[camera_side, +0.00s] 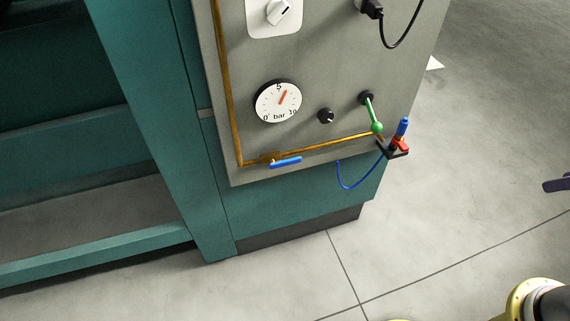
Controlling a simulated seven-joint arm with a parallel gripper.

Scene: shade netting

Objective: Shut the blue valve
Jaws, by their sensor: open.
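The blue valve handle (286,162) is a short blue lever on the brass pipe (325,147), near the lower left corner of the grey panel. The lever lies roughly along the pipe, just below it. What seems to be a dark fingertip part of my gripper (557,184) shows at the right picture edge, far right of the valve and apart from it. The rest of my gripper is out of the picture. Nothing is seen held.
The grey panel (300,60) carries a round gauge (278,101), a black knob (326,116), a green lever (372,115), and a red and blue tool (401,140) in a black holder. A blue cord (345,184) hangs below. The floor (470,170) to the right is clear.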

